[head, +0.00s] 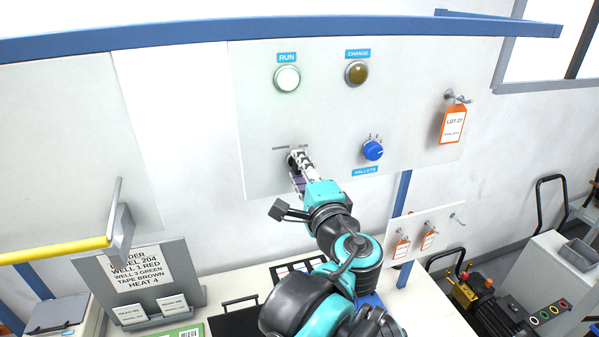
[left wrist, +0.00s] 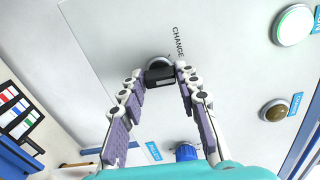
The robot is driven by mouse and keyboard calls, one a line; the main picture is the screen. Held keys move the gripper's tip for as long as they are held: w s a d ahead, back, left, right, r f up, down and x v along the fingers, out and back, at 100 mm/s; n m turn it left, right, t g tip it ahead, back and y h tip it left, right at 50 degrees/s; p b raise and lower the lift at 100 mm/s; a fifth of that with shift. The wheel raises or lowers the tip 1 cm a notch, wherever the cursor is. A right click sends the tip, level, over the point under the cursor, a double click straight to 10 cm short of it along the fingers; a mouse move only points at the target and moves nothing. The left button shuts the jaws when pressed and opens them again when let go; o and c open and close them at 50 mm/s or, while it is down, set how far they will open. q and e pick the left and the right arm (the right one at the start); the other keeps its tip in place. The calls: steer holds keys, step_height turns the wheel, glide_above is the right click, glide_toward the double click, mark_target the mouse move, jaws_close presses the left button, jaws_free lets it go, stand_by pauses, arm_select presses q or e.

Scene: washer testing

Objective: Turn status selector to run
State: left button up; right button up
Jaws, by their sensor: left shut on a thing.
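The status selector, a black knob (left wrist: 160,76) on a round grey base, is on the upright grey panel (head: 262,100). My left gripper (head: 299,162) reaches up to the panel and covers most of the selector in the head view. In the left wrist view my left gripper (left wrist: 161,78) has its fingertips on either side of the knob, shut on it. The word CHANGE is printed on the panel beside the knob. The RUN lamp (head: 287,79) glows pale green, and the CHANGE lamp (head: 356,73) is dark amber. My right gripper is not in view.
A blue pallets dial (head: 373,150) sits right of the selector. An orange lot tag (head: 453,124) hangs farther right. Open panel surface lies left of the selector.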

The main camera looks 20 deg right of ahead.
arm_select(q)
steer(key=shift+m+b, duration=0.55)
steer(key=shift+m, duration=3.05)
steer(key=o, duration=1.2)
steer(key=shift+c, duration=0.2)
steer(key=s, duration=1.2)
steer(key=shift+d, duration=0.25)
